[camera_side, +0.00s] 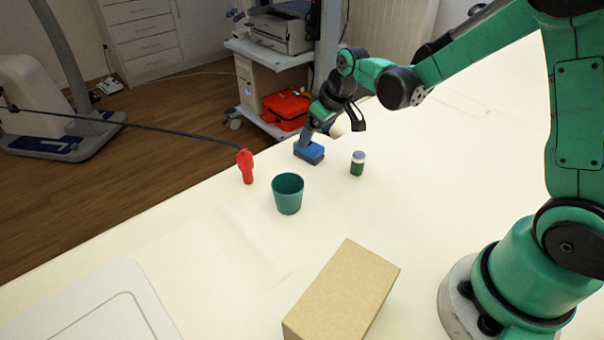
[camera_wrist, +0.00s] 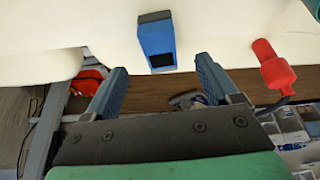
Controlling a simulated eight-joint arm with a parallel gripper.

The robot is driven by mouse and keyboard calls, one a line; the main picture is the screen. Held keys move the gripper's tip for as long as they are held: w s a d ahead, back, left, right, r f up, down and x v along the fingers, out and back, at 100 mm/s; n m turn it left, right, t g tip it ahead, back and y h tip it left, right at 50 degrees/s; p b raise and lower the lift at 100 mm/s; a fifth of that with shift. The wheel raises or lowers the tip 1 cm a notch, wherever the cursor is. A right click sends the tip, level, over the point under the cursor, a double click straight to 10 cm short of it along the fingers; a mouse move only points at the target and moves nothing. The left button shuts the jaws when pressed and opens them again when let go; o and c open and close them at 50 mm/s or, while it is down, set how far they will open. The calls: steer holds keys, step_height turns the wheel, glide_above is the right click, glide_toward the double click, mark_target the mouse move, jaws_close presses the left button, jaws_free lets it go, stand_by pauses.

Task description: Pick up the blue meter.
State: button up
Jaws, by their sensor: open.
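The blue meter (camera_side: 309,152) is a small blue box with a dark face, lying on the white table near its far edge in the side view. In the wrist view the blue meter (camera_wrist: 158,42) shows above and ahead of the gap between my fingers, with a dark grey end and a black panel. My gripper (camera_side: 306,143) is just over or beside the meter in the side view; whether it touches cannot be told there. In the wrist view my gripper (camera_wrist: 160,80) is open, its two blue fingers apart with nothing between them.
A red handheld object (camera_side: 246,166) with a cable, a teal cup (camera_side: 288,195) and a small green bottle (camera_side: 357,163) stand near the meter. A cardboard box (camera_side: 342,293) and a white tray (camera_side: 95,310) are nearer the camera. The table's far edge is close behind the meter.

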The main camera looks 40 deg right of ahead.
mark_target(309, 145)
steer(key=shift+x, duration=2.45)
jaws_close()
